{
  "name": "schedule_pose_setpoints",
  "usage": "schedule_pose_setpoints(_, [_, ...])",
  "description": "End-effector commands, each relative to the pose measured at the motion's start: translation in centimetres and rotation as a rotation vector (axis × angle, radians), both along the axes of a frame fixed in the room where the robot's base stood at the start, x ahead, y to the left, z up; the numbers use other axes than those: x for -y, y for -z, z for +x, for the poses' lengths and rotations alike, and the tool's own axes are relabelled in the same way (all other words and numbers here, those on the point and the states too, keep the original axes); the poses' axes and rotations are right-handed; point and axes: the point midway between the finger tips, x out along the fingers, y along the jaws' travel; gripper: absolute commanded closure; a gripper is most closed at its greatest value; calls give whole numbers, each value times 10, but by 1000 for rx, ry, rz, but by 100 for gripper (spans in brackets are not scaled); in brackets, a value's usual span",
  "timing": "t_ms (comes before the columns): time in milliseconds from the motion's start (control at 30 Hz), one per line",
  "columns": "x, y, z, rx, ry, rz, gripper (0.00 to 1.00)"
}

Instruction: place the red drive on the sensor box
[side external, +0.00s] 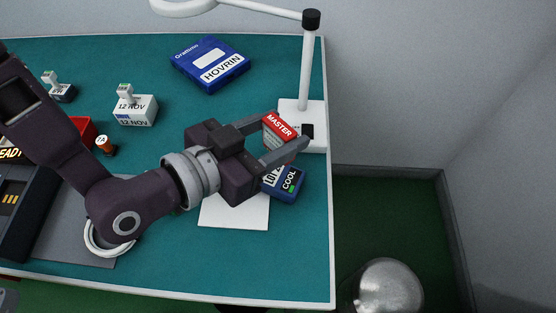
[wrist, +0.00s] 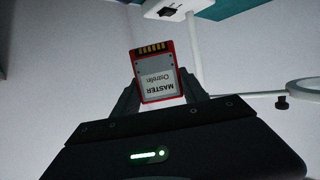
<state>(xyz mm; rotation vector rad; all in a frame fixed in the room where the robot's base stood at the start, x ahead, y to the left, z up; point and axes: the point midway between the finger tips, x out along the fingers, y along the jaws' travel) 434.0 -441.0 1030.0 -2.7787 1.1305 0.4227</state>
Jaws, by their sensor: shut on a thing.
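The red drive (side external: 280,129) has a white label reading MASTER. My gripper (side external: 289,130) is shut on it and holds it above the right side of the table. In the wrist view the red drive (wrist: 156,76) sits between the two fingers, its gold contacts at the upper end. A blue box (side external: 287,184) with a partly hidden label and the word COOL lies below my gripper, partly covered by it. I cannot tell for certain whether this is the sensor box. The drive is apart from it.
A white lamp base (side external: 315,112) with its post stands just behind the drive at the table's right edge. A white sheet (side external: 235,213) lies under my wrist. A blue HOVRIN box (side external: 210,65) and a white 12 NOV block (side external: 136,111) stand farther back. The front right is clear.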

Motion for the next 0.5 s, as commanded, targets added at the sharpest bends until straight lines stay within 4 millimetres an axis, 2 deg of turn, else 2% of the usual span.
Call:
schedule_pose_setpoints(33, [0,11,0,-3,0,1,93])
schedule_pose_setpoints(300, [0,58,0,0,-1,0,93])
schedule_pose_setpoints(500, [0,63,1,3,-1,-1,93])
